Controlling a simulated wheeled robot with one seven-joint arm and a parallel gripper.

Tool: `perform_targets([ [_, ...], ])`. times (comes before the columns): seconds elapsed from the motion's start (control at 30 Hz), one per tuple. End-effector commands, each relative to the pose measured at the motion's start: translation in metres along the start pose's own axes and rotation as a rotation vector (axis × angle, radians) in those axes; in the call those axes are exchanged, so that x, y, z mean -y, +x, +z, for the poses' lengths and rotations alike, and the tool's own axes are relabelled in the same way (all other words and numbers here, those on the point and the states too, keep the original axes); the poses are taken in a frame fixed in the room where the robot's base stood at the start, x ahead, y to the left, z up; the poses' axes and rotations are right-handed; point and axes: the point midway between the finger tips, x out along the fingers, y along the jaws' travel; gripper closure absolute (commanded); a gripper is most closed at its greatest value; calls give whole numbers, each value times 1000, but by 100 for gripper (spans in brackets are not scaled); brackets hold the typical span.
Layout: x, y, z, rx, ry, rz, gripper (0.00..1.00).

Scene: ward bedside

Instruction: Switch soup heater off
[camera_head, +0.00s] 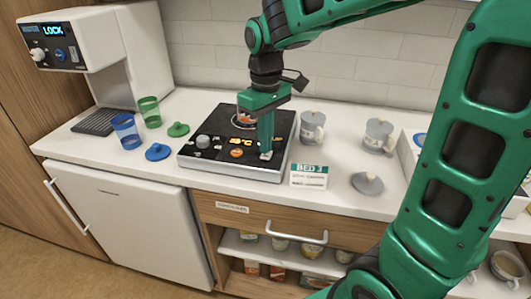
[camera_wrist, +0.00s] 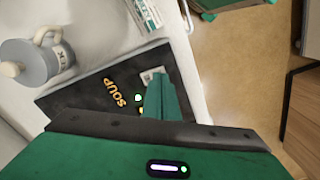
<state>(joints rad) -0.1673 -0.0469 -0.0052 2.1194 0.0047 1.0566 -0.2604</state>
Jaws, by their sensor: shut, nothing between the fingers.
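The soup heater (camera_head: 225,168) is a flat black unit with a silver front edge in the middle of the counter. It has a grey knob (camera_head: 203,141), an orange round button (camera_head: 236,154) and a lit orange display (camera_head: 241,141). My gripper (camera_head: 266,154) points down, shut and empty, at the heater's front right corner; whether it touches is unclear. In the wrist view the heater (camera_wrist: 75,100) shows the word SOUP, a small lit green-white light (camera_wrist: 138,97) and a pale square (camera_wrist: 152,76) at my fingertips (camera_wrist: 160,80), which partly hide it.
A white dispenser reading LOCK (camera_head: 58,45) stands at the left, with a blue cup (camera_head: 126,131), a green cup (camera_head: 150,112) and two lids. Grey lidded mugs (camera_head: 312,128) and a BED 3 card (camera_head: 309,176) stand close right of the heater. A drawer handle (camera_head: 297,236) juts out below.

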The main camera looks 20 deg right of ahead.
Motion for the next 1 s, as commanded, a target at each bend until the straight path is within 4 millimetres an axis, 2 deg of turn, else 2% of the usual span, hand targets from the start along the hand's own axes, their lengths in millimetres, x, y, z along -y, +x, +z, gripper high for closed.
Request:
perform_targets([
  [1.0,0,9,0,0,0,0,100],
])
